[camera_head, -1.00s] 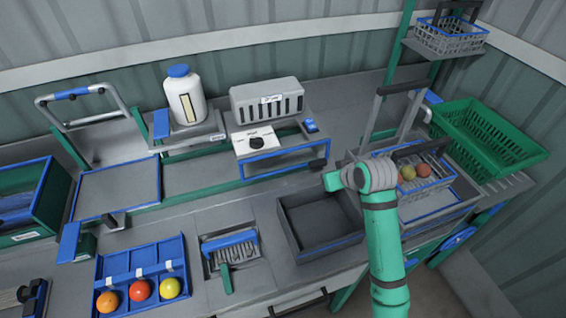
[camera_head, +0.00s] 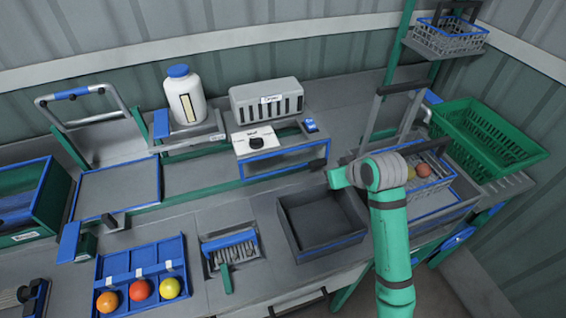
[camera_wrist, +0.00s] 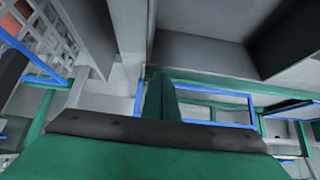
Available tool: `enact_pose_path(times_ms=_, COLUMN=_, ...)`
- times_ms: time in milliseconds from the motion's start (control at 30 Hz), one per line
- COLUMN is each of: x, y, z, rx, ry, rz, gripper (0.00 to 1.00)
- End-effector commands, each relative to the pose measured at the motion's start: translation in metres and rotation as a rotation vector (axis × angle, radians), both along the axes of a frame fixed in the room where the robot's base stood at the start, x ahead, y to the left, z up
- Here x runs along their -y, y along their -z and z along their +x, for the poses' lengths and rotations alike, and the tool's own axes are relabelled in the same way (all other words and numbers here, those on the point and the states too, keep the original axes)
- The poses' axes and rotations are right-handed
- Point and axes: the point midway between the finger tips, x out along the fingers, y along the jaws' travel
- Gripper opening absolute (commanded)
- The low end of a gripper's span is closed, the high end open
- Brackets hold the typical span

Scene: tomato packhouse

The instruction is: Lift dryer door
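The dryer is a grey vented box (camera_head: 267,101) with a white panel and dark knob (camera_head: 255,141) in front, in the head view. Below the panel is a blue-framed front (camera_head: 283,164), which looks like the door. A small black part (camera_head: 318,164) sits at its right end and looks like a handle. My arm's wrist end is just right of this black part, apart from it in the picture.
An open grey bin (camera_head: 318,222) lies below the dryer front. A wire basket with several fruits (camera_head: 423,170) and a green crate (camera_head: 487,137) are at the right. A white bottle (camera_head: 187,97) stands left of the dryer. A blue tray (camera_head: 140,270) holds three fruits.

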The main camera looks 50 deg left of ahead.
Motion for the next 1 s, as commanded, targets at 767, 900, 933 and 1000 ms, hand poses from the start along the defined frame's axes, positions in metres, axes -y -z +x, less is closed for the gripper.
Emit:
enact_pose_path(times_ms=767, x=0.005, y=-0.025, z=-0.002, rx=0.001, ry=0.001, rz=0.0, gripper=0.0)
enact_pose_path(times_ms=900, x=0.004, y=-0.031, z=-0.002, rx=0.001, ry=-0.001, rz=0.0, gripper=0.0)
enact_pose_path(times_ms=933, x=0.004, y=-0.032, z=-0.002, rx=0.001, ry=-0.001, rz=0.0, gripper=0.0)
enact_pose_path(times_ms=1000, x=0.004, y=-0.035, z=-0.002, rx=0.0, ry=0.0, rz=0.001, gripper=0.0)
